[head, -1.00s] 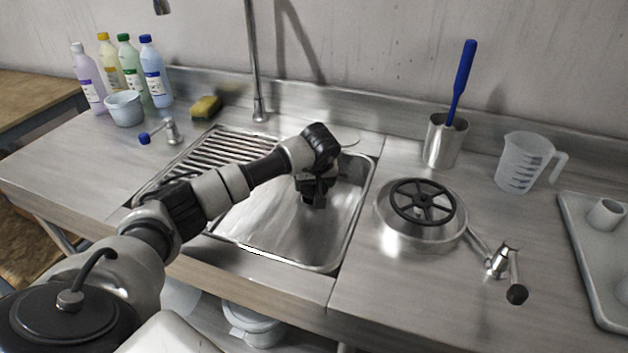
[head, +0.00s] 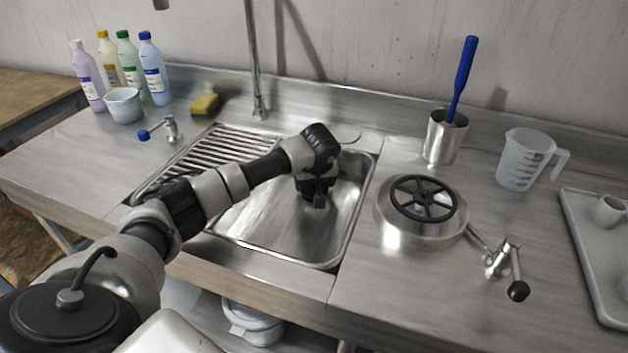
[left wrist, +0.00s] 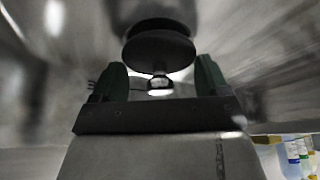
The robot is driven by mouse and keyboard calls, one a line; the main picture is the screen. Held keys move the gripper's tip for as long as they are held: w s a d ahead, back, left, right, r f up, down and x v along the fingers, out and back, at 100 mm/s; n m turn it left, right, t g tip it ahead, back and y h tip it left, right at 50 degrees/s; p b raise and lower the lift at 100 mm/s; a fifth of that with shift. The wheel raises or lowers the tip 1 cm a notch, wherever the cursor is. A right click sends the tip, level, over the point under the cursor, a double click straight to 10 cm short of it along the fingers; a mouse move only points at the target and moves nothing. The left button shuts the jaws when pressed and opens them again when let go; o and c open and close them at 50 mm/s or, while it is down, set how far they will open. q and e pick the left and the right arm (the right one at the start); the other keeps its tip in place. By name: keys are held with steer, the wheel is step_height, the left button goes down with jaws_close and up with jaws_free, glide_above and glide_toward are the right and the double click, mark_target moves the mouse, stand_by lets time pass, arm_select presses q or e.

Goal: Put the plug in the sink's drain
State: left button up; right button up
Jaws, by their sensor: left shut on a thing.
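The steel sink (head: 268,222) is set into the counter, with a ribbed drainboard (head: 205,157) at its back left. My left gripper (head: 319,200) is down inside the right part of the basin, pointing downward. In the left wrist view, the gripper (left wrist: 160,82) is shut on the small grip of the plug (left wrist: 158,48), a dark round disc that sits beyond the fingertips. The drain cannot be made out; the gripper and plug cover that part of the basin, and the wrist view is blurred. My right gripper is not in view.
Right of the sink stand a round steel device with a black spoked wheel (head: 423,198), a steel cup (head: 444,142) with a blue-handled tool, and a measuring jug (head: 525,158). A tap pipe (head: 256,75), a sponge (head: 205,105) and bottles (head: 155,75) are behind and left.

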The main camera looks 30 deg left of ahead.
arm_select(q)
steer(key=shift+f+b, duration=0.35)
steer(key=shift+f, duration=0.2)
steer(key=o, duration=0.9)
